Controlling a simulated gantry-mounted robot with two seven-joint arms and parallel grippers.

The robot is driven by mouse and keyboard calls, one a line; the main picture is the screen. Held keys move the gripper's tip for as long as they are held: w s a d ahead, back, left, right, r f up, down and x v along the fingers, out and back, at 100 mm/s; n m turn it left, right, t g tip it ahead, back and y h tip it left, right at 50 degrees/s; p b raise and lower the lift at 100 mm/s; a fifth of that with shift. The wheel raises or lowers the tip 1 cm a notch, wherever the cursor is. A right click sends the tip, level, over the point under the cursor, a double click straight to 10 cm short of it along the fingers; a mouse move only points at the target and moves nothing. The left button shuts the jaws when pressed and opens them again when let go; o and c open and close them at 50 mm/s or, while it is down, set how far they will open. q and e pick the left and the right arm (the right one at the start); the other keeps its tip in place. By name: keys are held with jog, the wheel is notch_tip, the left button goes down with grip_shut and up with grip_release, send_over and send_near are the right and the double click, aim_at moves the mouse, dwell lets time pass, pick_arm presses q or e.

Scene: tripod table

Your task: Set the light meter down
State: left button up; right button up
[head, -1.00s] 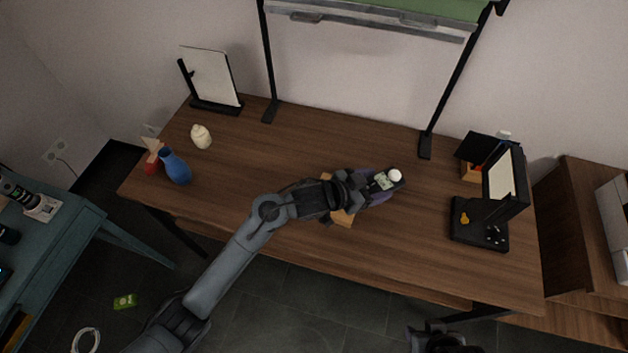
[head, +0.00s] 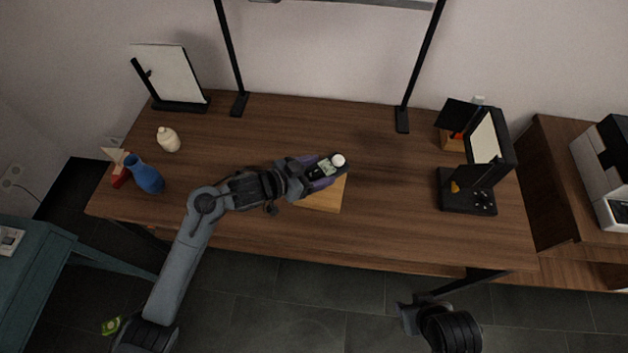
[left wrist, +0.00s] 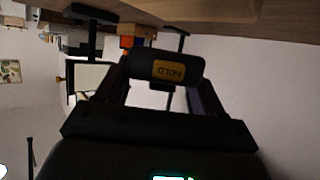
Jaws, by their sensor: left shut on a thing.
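The light meter (head: 327,168) is a small dark device with a pale display and a white ball on its end. My left gripper (head: 315,174) is shut on it, with purple finger parts beside it. In the head view it overlaps the back edge of a light wooden board (head: 326,200) on the table; its height above them is hard to judge. In the left wrist view the meter (left wrist: 166,68) shows between the fingers, with an orange HOLD button. My right gripper (head: 418,312) is at the bottom of the head view, off the table's front edge; its fingers are unclear.
The brown table (head: 270,140) has free room around the board. A black stand (head: 467,192) with an upright panel is at right. Dark posts (head: 403,118) rise at the back.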

pick_arm(q)
jog(key=shift+a+f, duration=0.2)
jog(key=shift+a, duration=0.15)
jog(key=shift+f, duration=0.3)
jog(key=shift+f+b, duration=0.85)
jog(key=shift+f, duration=0.75)
jog(key=shift+f, duration=0.1)
jog(key=o, duration=1.1)
jog(key=shift+f, duration=0.15)
